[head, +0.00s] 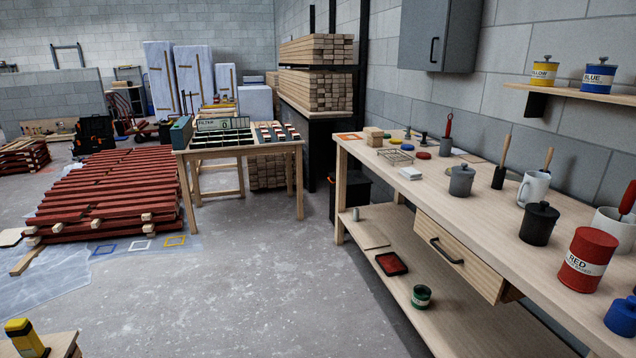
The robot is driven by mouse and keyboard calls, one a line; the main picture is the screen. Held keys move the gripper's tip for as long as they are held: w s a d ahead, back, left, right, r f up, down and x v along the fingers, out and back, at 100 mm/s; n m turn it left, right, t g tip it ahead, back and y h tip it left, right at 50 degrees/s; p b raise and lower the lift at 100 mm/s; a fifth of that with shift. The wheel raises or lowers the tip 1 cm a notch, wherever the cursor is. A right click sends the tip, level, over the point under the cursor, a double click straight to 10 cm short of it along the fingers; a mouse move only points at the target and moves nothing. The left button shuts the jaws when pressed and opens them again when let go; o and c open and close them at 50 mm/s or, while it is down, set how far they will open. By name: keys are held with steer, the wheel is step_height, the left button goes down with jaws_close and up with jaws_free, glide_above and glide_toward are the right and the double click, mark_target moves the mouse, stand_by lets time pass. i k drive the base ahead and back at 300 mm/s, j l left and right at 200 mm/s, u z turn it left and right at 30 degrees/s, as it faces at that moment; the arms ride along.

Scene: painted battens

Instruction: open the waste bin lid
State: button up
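A black bin-like container (356,190) stands on the floor at the far end of the long workbench. It looks like the waste bin. The bench's far leg and top hide part of it. Its top looks flat and closed, but it is small and dark, so I cannot tell the lid's edge clearly. My gripper is not in view.
The long workbench (468,205) fills the right side, with pots, brushes and a drawer (460,255). A sorting table (240,150) stands left of the bin. Red battens (105,195) are stacked at left. The concrete floor (270,270) between is clear.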

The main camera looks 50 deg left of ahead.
mark_target(355, 177)
steer(key=j+u, duration=0.15)
steer(key=u, duration=1.6)
steer(key=i+j+u, duration=0.15)
steer(key=i, duration=0.35)
steer(key=i+j+u, duration=0.15)
steer(key=i, duration=0.4)
steer(key=i+j+u, duration=0.15)
steer(key=i, duration=0.35)
steer(key=i+l+u, duration=0.1)
steer(key=i, duration=2)
steer(key=i+z, duration=0.15)
steer(key=i, duration=0.6)
steer(key=i+j+z, duration=0.2)
steer(key=i, duration=0.55)
steer(key=i+z, duration=0.25)
steer(key=z, duration=0.15)
steer(key=i+z, duration=0.25)
steer(key=z, duration=0.15)
steer(key=i+z, duration=0.25)
steer(key=z, duration=0.15)
steer(key=i+z, duration=0.3)
steer(key=z, duration=0.2)
steer(key=i+j+z, duration=0.1)
steer(key=i+z, duration=0.15)
steer(key=z, duration=0.2)
